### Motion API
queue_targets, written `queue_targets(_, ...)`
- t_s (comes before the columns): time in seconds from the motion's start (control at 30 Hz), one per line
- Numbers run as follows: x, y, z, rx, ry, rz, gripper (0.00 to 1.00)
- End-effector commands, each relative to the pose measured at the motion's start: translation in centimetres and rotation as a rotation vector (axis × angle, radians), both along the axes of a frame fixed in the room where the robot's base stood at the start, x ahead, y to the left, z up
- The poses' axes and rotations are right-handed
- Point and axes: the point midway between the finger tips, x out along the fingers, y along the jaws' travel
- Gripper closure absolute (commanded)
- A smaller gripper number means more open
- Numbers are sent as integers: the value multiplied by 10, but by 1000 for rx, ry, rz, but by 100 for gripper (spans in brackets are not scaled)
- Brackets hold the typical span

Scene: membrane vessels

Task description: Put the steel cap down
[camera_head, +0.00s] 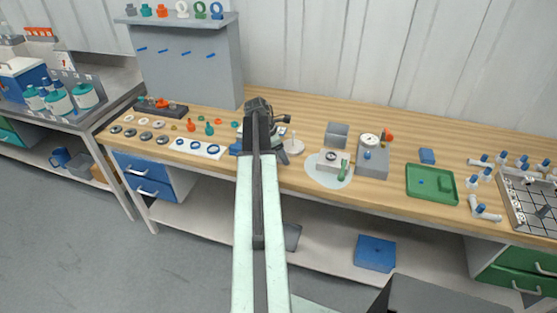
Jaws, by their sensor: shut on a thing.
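My gripper (270,138) is at the far end of my outstretched arm, over the front part of the wooden workbench (400,163). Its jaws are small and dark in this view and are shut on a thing. I take that thing to be the steel cap, but the arm and jaws hide it and I cannot make out its outline. A white round stand (294,148) with a thin upright pin is just right of the gripper. I cannot tell whether the gripper touches it.
Left of the gripper are a white strip with blue rings (198,148), several grey rings and small coloured fittings. Right are a grey round mat (322,174) with a fixture, a gauge block (372,160) and a green tray (418,192). A grey pegboard (190,75) stands behind left.

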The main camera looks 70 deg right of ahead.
Motion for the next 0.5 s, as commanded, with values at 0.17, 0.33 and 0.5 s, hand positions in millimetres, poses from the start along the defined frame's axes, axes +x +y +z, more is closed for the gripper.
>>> queue_targets(0.17,0,-7,-1,0,0,-2,96)
queue_targets(0.33,-8,-11,-34,0,0,-13,96)
queue_targets(0.5,-10,-12,-37,0,0,-16,96)
